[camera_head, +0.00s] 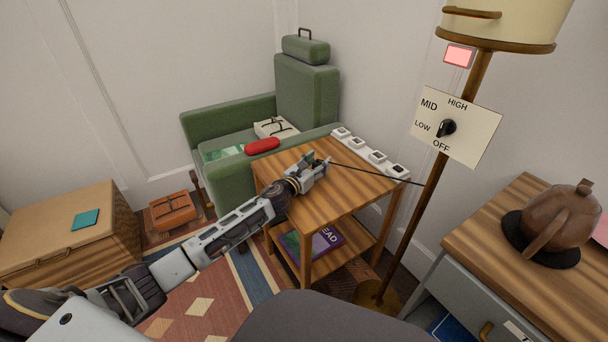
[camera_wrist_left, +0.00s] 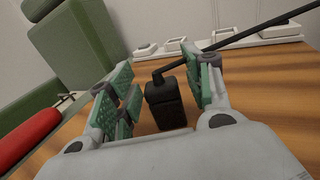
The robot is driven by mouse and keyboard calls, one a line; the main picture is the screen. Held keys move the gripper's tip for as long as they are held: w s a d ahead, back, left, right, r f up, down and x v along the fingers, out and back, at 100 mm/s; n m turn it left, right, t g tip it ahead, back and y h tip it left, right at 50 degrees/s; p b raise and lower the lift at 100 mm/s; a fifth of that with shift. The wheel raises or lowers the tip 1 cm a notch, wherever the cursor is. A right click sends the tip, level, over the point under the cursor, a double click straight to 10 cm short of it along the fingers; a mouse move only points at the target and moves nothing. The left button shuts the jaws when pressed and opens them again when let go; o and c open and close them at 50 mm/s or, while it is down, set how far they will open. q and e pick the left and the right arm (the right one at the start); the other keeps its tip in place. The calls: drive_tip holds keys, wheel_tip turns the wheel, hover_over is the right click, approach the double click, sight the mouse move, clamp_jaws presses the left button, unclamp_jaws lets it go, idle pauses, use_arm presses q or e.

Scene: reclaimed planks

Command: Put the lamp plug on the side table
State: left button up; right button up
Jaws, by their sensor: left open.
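The lamp plug (camera_wrist_left: 168,102) is a black block with a dark cord (camera_wrist_left: 240,38) leaving its top toward the upper right. In the left wrist view it stands between the parted green-padded fingers of my left gripper (camera_wrist_left: 160,98), close to the right finger; whether it touches that finger I cannot tell. It appears to rest on the wooden side table (camera_head: 335,198). In the head view my left gripper (camera_head: 322,163) is over the tabletop and hides most of the plug. The cord (camera_head: 375,174) runs right to the lamp pole (camera_head: 430,200). My right gripper is not in view.
A white power strip (camera_head: 370,153) lies along the table's back edge. A green armchair (camera_head: 225,125) with a red case (camera_head: 262,145) stands behind left. The lamp's dial panel (camera_head: 456,127) is at right, above a cabinet with a brown teapot (camera_head: 560,215). The tabletop's front is clear.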

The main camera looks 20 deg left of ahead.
sight(315, 164)
use_arm(q)
drive_tip(key=shift+v, duration=1.1)
drive_tip(key=shift+p+v, duration=0.45)
drive_tip(key=shift+v, duration=2.05)
drive_tip(key=shift+p+v, duration=0.3)
drive_tip(key=shift+v, duration=2)
drive_tip(key=shift+s+r, duration=0.1)
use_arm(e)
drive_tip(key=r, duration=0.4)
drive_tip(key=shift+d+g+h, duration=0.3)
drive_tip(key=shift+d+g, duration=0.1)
